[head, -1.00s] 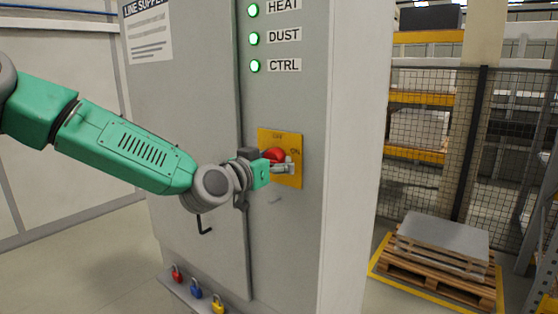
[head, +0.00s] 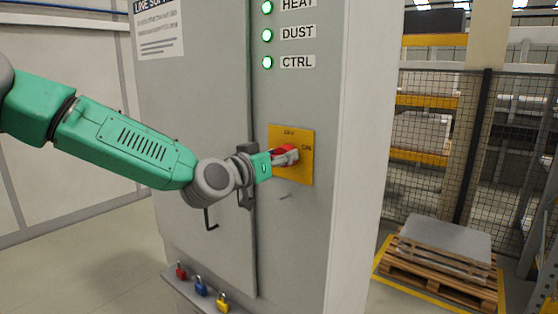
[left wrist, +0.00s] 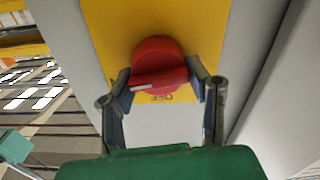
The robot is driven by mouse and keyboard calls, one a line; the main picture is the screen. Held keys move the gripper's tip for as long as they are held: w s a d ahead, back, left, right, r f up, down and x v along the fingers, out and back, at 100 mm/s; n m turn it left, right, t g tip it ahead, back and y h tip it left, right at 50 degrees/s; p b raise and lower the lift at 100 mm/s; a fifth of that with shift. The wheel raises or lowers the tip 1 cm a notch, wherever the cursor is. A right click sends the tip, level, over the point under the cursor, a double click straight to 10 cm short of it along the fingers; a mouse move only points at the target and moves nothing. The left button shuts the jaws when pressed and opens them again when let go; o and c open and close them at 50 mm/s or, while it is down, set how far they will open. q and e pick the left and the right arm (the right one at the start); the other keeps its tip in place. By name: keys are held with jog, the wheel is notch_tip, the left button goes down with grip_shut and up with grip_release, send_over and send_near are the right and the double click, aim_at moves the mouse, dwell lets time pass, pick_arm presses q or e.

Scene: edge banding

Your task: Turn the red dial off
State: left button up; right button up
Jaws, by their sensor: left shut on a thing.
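The red dial (head: 280,149) sits on a yellow plate (head: 304,172) on the grey cabinet's front. The plate has OFF lettering at its top and ON at its right. My left gripper (head: 289,157) is at the dial and partly covers it in the head view. In the left wrist view the gripper (left wrist: 164,84) has its two fingers on either side of the dial's raised handle, shut on it. The dial (left wrist: 155,55) shows a white mark at the left end of its handle, and an upside-down OFF label below it. My right gripper is not in view.
Three green lamps, HEAT, DUST and CTRL (head: 267,62), are lit above the plate. Several padlocks (head: 201,287) hang along a low ledge. A dark bent door handle (head: 209,220) is below my wrist. A loaded pallet (head: 440,270) stands right, before a mesh fence.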

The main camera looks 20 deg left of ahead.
pick_arm(q)
jog(key=n, duration=0.1)
jog(key=n+b, duration=0.2)
jog(key=shift+w+a+n, duration=0.2)
jog(key=shift+a+n, duration=0.05)
jog(key=shift+n, duration=0.15)
jog(key=n+b, duration=0.3)
jog(key=n, duration=0.1)
jog(key=shift+a+f+n, duration=0.1)
jog(key=shift+f+n, duration=0.05)
jog(key=shift+n, duration=0.15)
jog(key=n+b, duration=0.3)
jog(key=n, duration=0.1)
jog(key=shift+f, duration=0.1)
jog(key=shift+n+b, duration=1.2)
jog(key=shift+n, duration=0.9)
